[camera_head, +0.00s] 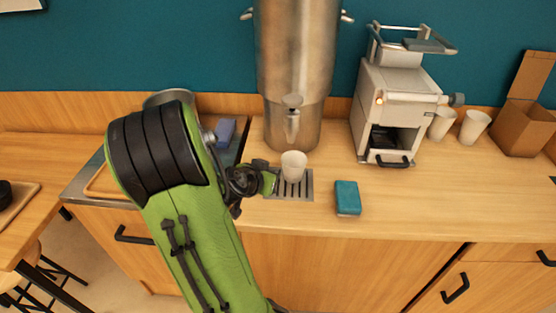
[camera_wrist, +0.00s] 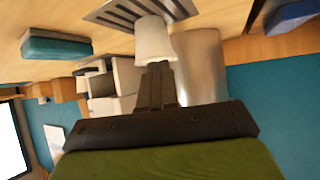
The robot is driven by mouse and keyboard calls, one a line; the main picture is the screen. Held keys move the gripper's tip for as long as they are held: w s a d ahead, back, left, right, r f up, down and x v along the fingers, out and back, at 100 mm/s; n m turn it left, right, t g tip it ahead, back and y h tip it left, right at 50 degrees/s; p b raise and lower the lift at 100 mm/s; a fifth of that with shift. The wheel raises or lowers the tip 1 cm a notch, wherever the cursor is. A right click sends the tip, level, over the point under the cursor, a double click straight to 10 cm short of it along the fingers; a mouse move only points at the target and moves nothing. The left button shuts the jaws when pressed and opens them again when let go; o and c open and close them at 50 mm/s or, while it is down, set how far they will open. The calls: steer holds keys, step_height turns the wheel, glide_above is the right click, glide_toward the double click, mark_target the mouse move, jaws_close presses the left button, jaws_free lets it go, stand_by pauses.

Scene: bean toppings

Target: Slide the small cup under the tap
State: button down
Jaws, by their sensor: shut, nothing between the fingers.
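The small white cup (camera_head: 293,165) stands upright on the dark drip grate (camera_head: 305,190) in front of the tall steel urn (camera_head: 290,60). The urn's tap (camera_head: 292,122) is just above and behind the cup. My gripper (camera_head: 270,180) is at the cup's left side, low near the grate. In the wrist view my gripper (camera_wrist: 160,72) has its fingers together, with the cup (camera_wrist: 154,40) just beyond the fingertips. It is shut and holds nothing; whether it touches the cup I cannot tell. The grate (camera_wrist: 118,14) and urn (camera_wrist: 203,65) also show there.
A teal sponge (camera_head: 347,198) lies right of the grate near the counter's front edge. A coffee machine (camera_head: 395,100), two white cups (camera_head: 473,127) and a cardboard box (camera_head: 525,125) stand to the right. A blue sponge (camera_head: 225,131) is at the left by the sink. The right front counter is clear.

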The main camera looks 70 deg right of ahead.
mark_target(293, 168)
steer(key=d, duration=0.2)
steer(key=d+f, duration=0.1)
steer(key=d, duration=0.1)
steer(key=s+d+b, duration=0.1)
steer(key=d, duration=0.1)
steer(key=shift+d+f, duration=0.2)
steer(key=shift+f, duration=0.2)
steer(key=shift+a, duration=0.2)
steer(key=shift+d, duration=0.1)
